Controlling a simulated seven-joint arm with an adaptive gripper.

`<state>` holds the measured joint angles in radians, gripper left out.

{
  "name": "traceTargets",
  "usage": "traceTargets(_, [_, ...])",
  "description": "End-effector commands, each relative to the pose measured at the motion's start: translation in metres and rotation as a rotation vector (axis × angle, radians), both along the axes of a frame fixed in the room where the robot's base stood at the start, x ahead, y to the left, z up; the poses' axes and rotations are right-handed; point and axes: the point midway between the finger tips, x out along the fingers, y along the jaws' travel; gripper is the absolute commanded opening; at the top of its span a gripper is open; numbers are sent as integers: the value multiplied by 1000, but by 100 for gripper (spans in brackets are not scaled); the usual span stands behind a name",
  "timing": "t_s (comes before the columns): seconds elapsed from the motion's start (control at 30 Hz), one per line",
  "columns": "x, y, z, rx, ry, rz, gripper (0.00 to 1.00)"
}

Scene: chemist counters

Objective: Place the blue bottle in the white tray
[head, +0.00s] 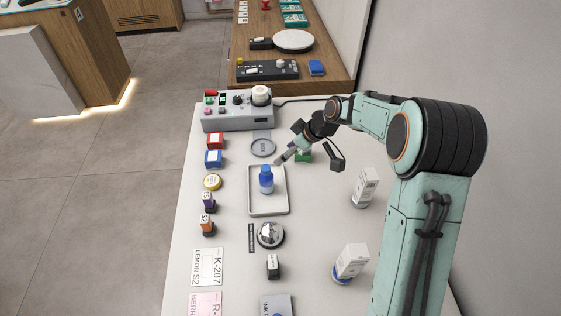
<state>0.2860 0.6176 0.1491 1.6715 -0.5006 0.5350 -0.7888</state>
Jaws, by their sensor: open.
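The blue bottle (266,181) stands upright inside the white tray (268,212), in its upper part. The tray is a shallow, pale rectangle on the white counter. My gripper (279,161) is just behind and to the right of the bottle, near the tray's far edge. It is open and appears apart from the bottle. The fingers are small in this view, and the exact gap to the bottle is hard to judge.
A grey control box (238,117) stands at the counter's far end. A round grey dish (263,147) lies behind the tray, and a silver bell (270,234) in front. White boxes (364,187) stand to the right. Small blocks (213,158) line the left edge.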

Motion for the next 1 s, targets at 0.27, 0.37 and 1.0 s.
traceTargets(0.27, [-17,-1,16,-23,34,-23,53])
traceTargets(0.37, [-54,1,38,-71,109,-90,53])
traceTargets(1.0, [-343,-23,74,-243,543,-794,53])
